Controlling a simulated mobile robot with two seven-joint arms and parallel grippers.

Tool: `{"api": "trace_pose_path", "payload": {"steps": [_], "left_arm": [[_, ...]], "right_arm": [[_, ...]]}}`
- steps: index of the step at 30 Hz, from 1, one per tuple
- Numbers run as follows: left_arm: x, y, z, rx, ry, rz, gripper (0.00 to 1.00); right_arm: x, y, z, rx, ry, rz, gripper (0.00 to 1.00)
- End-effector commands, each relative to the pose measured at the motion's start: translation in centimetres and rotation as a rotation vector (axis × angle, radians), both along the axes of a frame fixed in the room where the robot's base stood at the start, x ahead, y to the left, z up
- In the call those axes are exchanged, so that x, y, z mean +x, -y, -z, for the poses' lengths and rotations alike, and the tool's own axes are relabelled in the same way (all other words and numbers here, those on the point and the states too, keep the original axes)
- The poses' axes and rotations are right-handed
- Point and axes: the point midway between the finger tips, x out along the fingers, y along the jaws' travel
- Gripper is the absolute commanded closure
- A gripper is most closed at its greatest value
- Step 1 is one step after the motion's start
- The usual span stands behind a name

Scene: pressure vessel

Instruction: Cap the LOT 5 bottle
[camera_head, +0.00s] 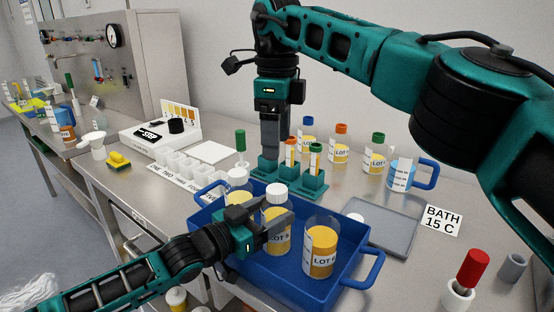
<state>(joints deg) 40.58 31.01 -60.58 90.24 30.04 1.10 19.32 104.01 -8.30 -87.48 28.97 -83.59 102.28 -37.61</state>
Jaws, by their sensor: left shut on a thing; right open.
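Three clear bottles with yellow labels stand in the blue tray (347,268). My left gripper (276,222) is shut on the middle bottle (277,243), which has a white cap on top. The front right bottle (320,262) shows no cap on its clear top. The rear left bottle (238,190) has a white top and is partly hidden. The lot numbers are too small to read surely. My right gripper (272,157) is open, pointing down behind the tray by the green rack.
The green rack (311,186) holds tubes. Several LOT bottles with coloured caps (375,157) and a blue-handled beaker (402,176) stand behind. A grey pad (385,228) lies right of the tray by the BATH 15 C sign (442,218). White cups (180,162) sit left.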

Motion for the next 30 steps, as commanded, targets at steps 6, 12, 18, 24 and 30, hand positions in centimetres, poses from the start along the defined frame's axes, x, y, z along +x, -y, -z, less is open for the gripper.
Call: {"api": "trace_pose_path", "payload": {"steps": [6, 12, 18, 24, 30], "left_arm": [[0.0, 0.0, 0.02, 0.0, 0.0, 0.0, 1.0], [0.0, 0.0, 0.01, 0.0, 0.0, 0.0, 1.0], [-0.01, 0.01, 0.01, 0.0, 0.0, 0.0, 0.23], [-0.01, 0.01, 0.0, 0.0, 0.0, 0.0, 0.04], [-0.01, 0.01, -0.01, 0.0, 0.0, 0.0, 0.03]], "right_arm": [[-0.04, -0.03, -1.34, 0.0, -0.001, 0.0, 0.26], [-0.04, -0.01, -1.44, 0.0, -0.001, -0.001, 0.26], [-0.03, 0.0, -1.43, 0.0, -0.001, -0.001, 0.26], [-0.03, 0.01, -1.42, 0.0, -0.001, -0.001, 0.26], [-0.03, 0.02, -1.41, 0.0, -0.001, -0.001, 0.26]]}}
